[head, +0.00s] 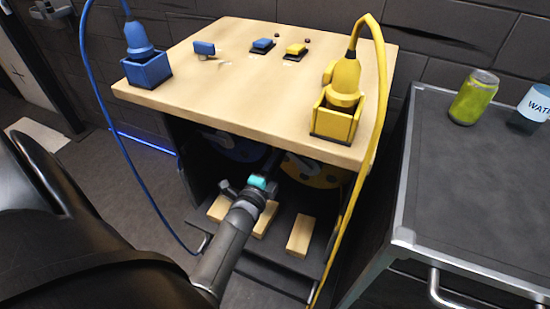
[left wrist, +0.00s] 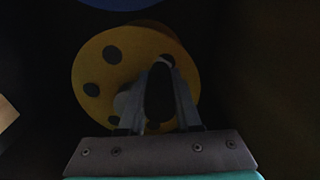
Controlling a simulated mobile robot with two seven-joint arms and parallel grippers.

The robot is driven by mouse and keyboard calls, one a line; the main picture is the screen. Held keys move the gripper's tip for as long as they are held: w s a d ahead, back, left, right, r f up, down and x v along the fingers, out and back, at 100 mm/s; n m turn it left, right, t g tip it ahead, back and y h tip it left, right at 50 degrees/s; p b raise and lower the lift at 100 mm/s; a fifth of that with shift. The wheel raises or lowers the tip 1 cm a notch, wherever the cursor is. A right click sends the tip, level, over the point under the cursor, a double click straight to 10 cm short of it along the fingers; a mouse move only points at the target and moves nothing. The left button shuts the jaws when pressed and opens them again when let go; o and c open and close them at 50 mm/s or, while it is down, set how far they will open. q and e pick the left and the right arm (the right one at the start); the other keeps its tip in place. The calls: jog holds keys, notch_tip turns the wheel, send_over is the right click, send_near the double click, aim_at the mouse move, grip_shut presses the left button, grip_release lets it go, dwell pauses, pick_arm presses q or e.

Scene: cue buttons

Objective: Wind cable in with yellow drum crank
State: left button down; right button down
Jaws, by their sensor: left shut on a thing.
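The yellow drum (head: 312,172) sits under the wooden table top, partly hidden by its front edge and by my arm. In the left wrist view its yellow disc with dark holes (left wrist: 92,90) is straight ahead. My left gripper (head: 272,165) reaches under the table in front of the drum. In the left wrist view its fingers (left wrist: 160,80) are shut around a dark crank handle (left wrist: 159,95) in front of the disc. The yellow cable (head: 379,100) loops from a yellow plug (head: 345,76) in a yellow box (head: 333,122) down past the table's right side.
A blue drum (head: 235,148) is left of the yellow one, and a blue cable (head: 98,75) hangs at the left. Wooden blocks (head: 301,235) lie on the low shelf. A grey cart (head: 455,190) with a can (head: 474,97) stands close on the right.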

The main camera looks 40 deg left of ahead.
pick_arm(q)
jog(key=shift+w+d+r, duration=0.15)
jog(key=shift+d+r, duration=0.05)
jog(key=shift+r, duration=0.25)
jog(key=c, duration=0.8)
grip_release()
jog(key=shift+d, duration=0.1)
jog(key=shift+o, duration=1)
jog(key=shift+f, duration=0.1)
jog(key=shift+f, duration=0.1)
